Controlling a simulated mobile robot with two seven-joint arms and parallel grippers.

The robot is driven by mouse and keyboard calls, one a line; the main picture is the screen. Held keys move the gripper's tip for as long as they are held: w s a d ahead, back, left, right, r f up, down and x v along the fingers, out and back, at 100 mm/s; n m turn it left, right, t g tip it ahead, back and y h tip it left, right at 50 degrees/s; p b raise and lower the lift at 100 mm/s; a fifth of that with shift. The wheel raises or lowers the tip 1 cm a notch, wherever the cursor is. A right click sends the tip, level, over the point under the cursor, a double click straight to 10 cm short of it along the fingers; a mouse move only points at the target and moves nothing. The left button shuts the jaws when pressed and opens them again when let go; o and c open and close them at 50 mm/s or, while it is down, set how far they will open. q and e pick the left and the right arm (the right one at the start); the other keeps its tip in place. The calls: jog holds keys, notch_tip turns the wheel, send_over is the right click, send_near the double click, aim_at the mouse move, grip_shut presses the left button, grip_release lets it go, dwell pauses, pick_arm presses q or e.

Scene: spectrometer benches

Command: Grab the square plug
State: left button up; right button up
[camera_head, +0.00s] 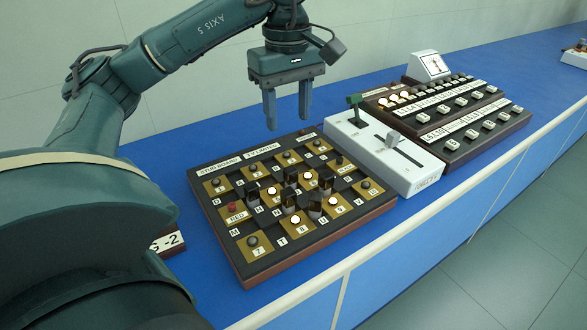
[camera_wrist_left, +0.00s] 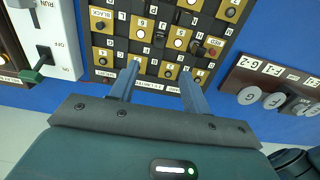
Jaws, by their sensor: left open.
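The plug board (camera_head: 240,262) lies on the blue bench, a dark checkered panel with brass squares and lettered labels. Several dark upright plugs stand close together around its middle, including one at the left (camera_head: 253,193) and one at the right (camera_head: 325,182). They are too small to tell which is the square plug. My left gripper (camera_head: 287,118) is open and empty, pointing down above the board's far edge. In the left wrist view its fingers (camera_wrist_left: 159,74) reach over the board's edge, with a dark plug (camera_wrist_left: 199,48) beyond the fingertips. My right gripper is not in view.
A white slider box (camera_head: 385,150) with a green lever (camera_head: 355,101) stands right of the board. Dark switch panels (camera_head: 470,142) and a white meter (camera_head: 428,66) stand farther right. A labelled panel (camera_wrist_left: 255,78) with round knobs shows in the left wrist view.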

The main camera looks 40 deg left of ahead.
pick_arm(q)
jog(key=b, duration=0.1)
send_over(291, 169)
jog(key=f, duration=0.7)
jog(key=shift+s+a+f, duration=0.1)
jog(key=shift+a+f, duration=0.1)
jog(key=f, duration=0.5)
jog(key=shift+d+f, duration=0.2)
jog(key=shift+f, duration=0.1)
grip_shut()
